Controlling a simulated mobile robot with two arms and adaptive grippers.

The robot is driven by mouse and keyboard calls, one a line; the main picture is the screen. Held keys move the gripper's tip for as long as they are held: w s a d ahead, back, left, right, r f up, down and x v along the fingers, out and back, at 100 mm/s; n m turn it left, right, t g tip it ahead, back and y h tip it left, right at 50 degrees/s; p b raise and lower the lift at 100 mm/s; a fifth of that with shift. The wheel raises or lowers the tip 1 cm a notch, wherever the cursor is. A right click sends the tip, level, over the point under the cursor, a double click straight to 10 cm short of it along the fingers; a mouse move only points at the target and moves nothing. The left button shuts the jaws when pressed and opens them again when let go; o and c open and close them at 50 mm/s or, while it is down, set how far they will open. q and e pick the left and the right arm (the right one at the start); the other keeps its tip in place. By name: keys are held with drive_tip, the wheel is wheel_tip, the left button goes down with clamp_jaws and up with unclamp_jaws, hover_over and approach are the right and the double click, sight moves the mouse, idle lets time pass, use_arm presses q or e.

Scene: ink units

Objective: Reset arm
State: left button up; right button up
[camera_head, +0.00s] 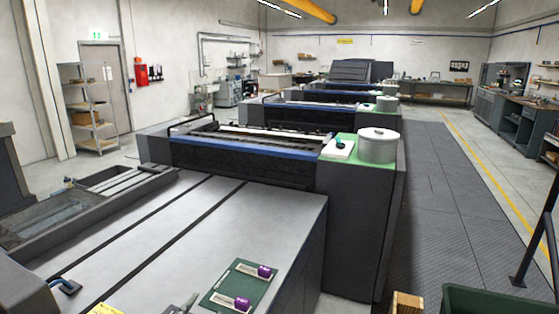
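Neither of my grippers can be made out in the head view. A small grey and dark object (180,306) is cut off by the bottom edge, and I cannot tell what it is. A green mat (222,292) lies on the grey flat top of the near machine (160,236). Two purple-ended items, one at the mat's upper right (264,271) and one at its lower right (242,303), rest on light strips there.
A white round tub (377,146) and a white block (338,149) stand on the machine's green-topped cabinet. A dark green bin (498,300) and a black stand (535,240) are at the right. The grey walkway (435,210) along the machines is clear.

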use_arm(q)
drive_tip(key=s+a+f+n+g+y, duration=0.4)
drive_tip(key=s+f+n+g, duration=0.15)
drive_tip(key=s+f, duration=0.5)
drive_tip(key=s+f+g, duration=0.2)
drive_tip(key=s+g, duration=0.2)
drive_tip(key=s, duration=0.6)
drive_tip(key=s+f+g, duration=0.2)
drive_tip(key=s+g, duration=0.2)
drive_tip(key=s, duration=0.6)
wheel_tip(320, 180, down, 25)
drive_tip(key=s+g, duration=0.1)
drive_tip(key=s+a+f+g, duration=0.1)
drive_tip(key=s+a+f, duration=0.1)
drive_tip(key=s+f, duration=1.4)
drive_tip(key=shift+s+f, duration=0.35)
drive_tip(key=shift+s, duration=0.15)
